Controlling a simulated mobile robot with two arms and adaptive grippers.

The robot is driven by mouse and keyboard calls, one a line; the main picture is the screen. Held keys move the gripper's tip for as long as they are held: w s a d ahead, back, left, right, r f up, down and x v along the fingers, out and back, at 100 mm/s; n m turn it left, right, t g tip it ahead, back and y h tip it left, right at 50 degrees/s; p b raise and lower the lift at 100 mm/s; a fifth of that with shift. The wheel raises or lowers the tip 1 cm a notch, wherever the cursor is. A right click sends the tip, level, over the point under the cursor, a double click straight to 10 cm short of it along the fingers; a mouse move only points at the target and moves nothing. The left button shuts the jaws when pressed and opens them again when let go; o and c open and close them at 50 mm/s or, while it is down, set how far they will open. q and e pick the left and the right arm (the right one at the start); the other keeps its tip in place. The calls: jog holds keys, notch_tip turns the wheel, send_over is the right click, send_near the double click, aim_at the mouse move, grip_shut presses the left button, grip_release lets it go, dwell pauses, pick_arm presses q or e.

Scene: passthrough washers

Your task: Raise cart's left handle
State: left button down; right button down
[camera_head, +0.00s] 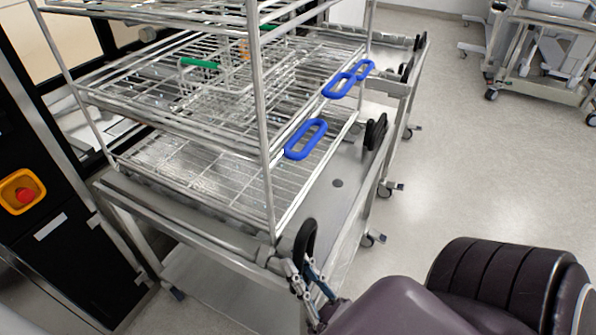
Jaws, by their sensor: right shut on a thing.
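The steel cart (338,210) stands at the middle left. Its black left handle (305,240) stands roughly upright at the near corner. A second black handle (376,132) stands farther back along the same side. My right gripper (305,277) is at the lower part of the near handle, with its fingers shut on it. The exact contact is partly hidden by the fingers. My left gripper is not in view.
A wire rack (268,150) with blue loop grips (306,139) stands on the cart. A black washer panel with a red emergency button (25,195) is at the left. Another cart (540,60) stands at the far right. The floor (480,170) between is clear.

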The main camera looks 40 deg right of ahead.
jog(key=c, duration=1.8)
grip_release()
jog(key=shift+a+f, duration=0.1)
jog(key=shift+a, duration=0.05)
jog(key=shift+c, duration=0.2)
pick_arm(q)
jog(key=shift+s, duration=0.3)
pick_arm(e)
jog(key=v, duration=1.2)
jog(key=shift+s, duration=0.15)
